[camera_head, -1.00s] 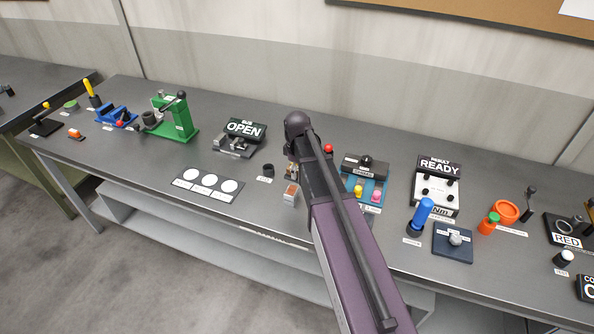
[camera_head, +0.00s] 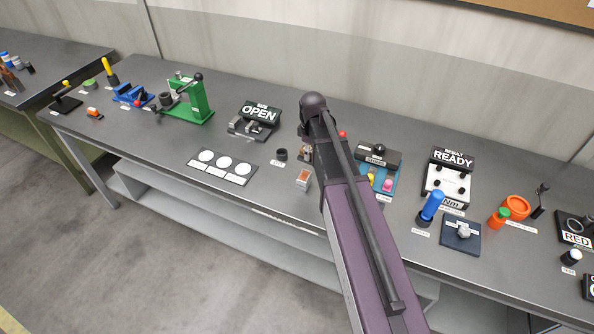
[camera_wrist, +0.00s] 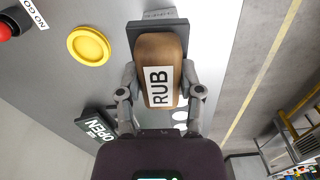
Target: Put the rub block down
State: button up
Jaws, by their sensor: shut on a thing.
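In the wrist view, my gripper (camera_wrist: 160,80) is shut on the rub block (camera_wrist: 158,48), with one finger on each side of it. The block is brown and rounded, with a white label reading RUB facing the camera and a dark slab at its far end. Whether the block touches the bench cannot be told. In the head view my arm hides most of the gripper, and the block cannot be made out there for certain.
The grey bench (camera_head: 130,140) holds a plate with three white discs (camera_head: 222,168), an OPEN sign (camera_head: 259,113), a small dark cup (camera_head: 282,154), a small orange-topped box (camera_head: 304,179) and a READY box (camera_head: 448,178). A yellow disc (camera_wrist: 88,45) shows in the wrist view.

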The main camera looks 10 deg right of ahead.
jog(key=s+a+f+n+b, duration=0.1)
jog(key=s+a+f+b, duration=0.8)
jog(key=s+a, duration=0.2)
jog(key=a, duration=0.2)
jog(key=shift+s+a+f, duration=0.15)
jog(key=shift+a+f, duration=0.05)
jog(key=shift+a, duration=0.1)
jog(key=b, duration=0.2)
send_over(262, 185)
jog(key=s, duration=0.1)
jog(key=shift+d+f, duration=0.25)
jog(key=shift+f, duration=0.45)
jog(key=shift+w+a, duration=0.1)
jog(key=shift+w, duration=0.3)
jog(key=shift+w+f, duration=0.25)
jog(key=shift+w, duration=0.05)
jog(key=shift+s+f+b, duration=0.15)
jog(key=shift+f+b, duration=1.45)
jog(key=shift+b, duration=0.05)
jog(key=shift+f, duration=0.1)
